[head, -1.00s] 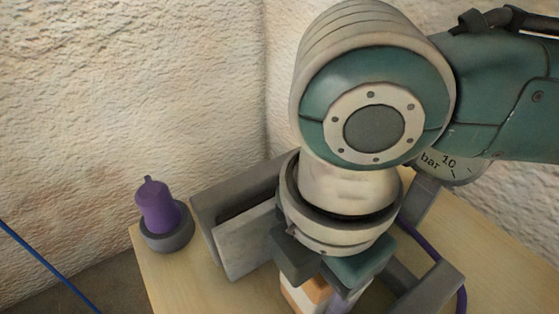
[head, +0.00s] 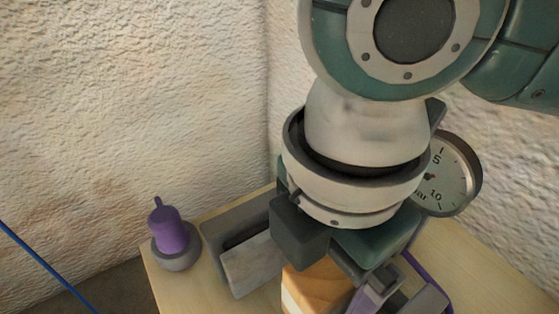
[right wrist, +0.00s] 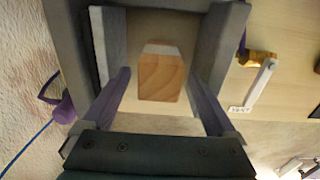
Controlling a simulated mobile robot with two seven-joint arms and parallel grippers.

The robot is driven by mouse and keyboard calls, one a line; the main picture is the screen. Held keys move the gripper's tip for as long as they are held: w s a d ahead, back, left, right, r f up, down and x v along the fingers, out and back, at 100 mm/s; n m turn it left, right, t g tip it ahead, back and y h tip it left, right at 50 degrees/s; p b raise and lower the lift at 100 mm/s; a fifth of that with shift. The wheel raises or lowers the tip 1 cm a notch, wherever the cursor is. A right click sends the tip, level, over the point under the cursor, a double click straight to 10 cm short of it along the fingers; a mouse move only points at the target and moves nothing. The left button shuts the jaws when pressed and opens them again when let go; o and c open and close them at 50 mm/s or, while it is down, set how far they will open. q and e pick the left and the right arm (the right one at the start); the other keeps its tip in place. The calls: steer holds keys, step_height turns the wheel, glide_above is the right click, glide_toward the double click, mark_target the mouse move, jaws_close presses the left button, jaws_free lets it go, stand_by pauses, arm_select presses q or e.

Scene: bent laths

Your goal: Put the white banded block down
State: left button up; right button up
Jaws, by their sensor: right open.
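The banded block (head: 318,284) shows orange-brown wood with a white band, below my right gripper in the head view; its lower part is cut off by the picture edge. In the right wrist view the block (right wrist: 160,76) has wood grain and a pale far edge. It stands between the two purple fingers of my right gripper (right wrist: 160,92), with a gap on each side. The gripper is open and empty. My left gripper is not in view.
Grey walls (right wrist: 230,55) flank the block, with a pale slab (head: 248,266) inside the left one. A purple knob on a grey base (head: 172,238) stands at the table's left corner. A dial gauge (head: 452,175) is behind the arm. A rough wall closes the back.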

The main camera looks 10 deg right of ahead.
step_height(320, 180, up, 5)
steer(key=shift+p, duration=0.7)
stand_by(0.8)
